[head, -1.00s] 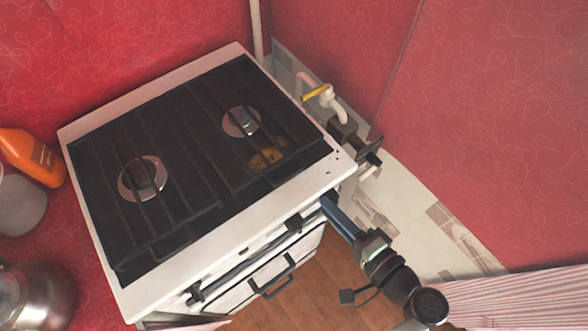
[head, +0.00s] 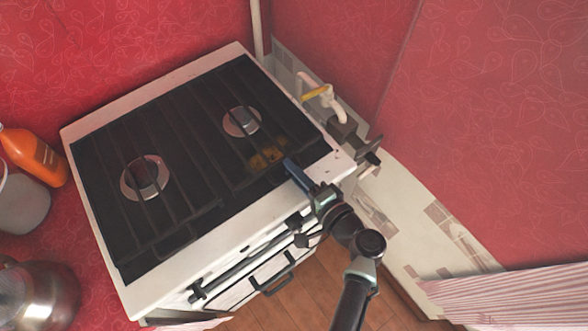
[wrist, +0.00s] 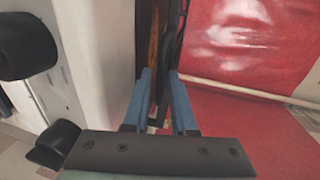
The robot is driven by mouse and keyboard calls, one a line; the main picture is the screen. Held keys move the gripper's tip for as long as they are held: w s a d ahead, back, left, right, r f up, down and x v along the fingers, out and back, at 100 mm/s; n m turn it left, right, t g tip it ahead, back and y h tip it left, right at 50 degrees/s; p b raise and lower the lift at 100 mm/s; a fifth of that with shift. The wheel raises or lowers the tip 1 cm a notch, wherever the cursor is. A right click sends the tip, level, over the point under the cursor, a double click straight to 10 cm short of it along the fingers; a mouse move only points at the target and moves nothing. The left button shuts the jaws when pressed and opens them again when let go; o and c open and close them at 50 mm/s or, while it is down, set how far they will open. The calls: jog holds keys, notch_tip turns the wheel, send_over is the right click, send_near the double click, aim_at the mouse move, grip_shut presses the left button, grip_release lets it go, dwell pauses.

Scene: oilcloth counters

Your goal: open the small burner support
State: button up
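The small burner support is the right-hand black grate (head: 215,165), lying flat over the smaller burner (head: 240,122) on the white stove. In the head view, my gripper (head: 290,168) reaches over the stove's front right corner, its blue fingertips at the grate's front right edge. In the wrist view, the two blue fingers (wrist: 160,85) stand apart, with the dark edge of the grate (wrist: 172,45) just beyond and partly between them. I cannot tell whether they touch it. The left grate (head: 115,160) lies flat over the larger burner.
A yellow-handled gas valve (head: 315,91) and pipe stand behind the stove's right side. An orange bottle (head: 32,155), a grey pot (head: 22,203) and a metal kettle (head: 38,295) are at the left. Black knobs (wrist: 27,45) line the stove front.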

jog(key=shift+c, duration=0.3)
grip_shut()
dwell(1.1)
